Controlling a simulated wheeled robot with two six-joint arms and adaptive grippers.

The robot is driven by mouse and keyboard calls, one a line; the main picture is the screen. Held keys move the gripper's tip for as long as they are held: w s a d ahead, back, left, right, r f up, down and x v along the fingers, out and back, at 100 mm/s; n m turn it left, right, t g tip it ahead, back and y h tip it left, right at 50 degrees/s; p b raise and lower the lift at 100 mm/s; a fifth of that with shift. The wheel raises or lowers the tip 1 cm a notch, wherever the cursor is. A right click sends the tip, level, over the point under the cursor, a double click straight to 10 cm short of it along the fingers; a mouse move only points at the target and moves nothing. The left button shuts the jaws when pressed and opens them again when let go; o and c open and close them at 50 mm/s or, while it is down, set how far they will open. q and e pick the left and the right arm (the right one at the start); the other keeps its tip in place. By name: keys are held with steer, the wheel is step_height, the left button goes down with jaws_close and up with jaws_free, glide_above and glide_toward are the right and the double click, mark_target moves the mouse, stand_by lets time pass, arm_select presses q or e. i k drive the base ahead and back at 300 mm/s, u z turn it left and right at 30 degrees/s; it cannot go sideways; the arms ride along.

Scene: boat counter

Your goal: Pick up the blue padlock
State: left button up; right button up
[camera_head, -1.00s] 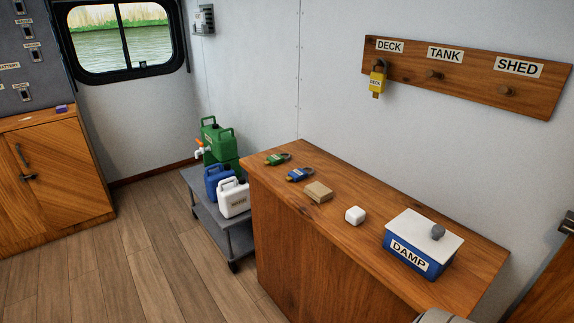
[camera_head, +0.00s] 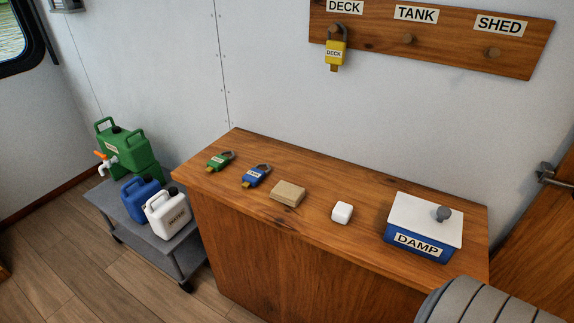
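The blue padlock (camera_head: 257,176) lies flat on the wooden counter (camera_head: 340,252), with a white label on its body, a dark shackle and a brass-coloured end. A similar green padlock (camera_head: 219,161) lies to its left. A small tan box (camera_head: 287,193) is just to its right. Neither gripper shows; only a grey ribbed part of my own body is at the lower right. Nothing is touching the blue padlock.
Right on the counter are a white block (camera_head: 342,212) and a blue DAMP box (camera_head: 418,241) with a white lid. A yellow padlock (camera_head: 335,53) hangs under DECK on the wall board (camera_head: 450,47). A grey cart (camera_head: 182,245) with jugs stands left of the counter.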

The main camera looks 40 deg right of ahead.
mark_target(254, 176)
steer(key=z, duration=0.8)
steer(key=i, duration=0.8)
steer(key=z, duration=0.75)
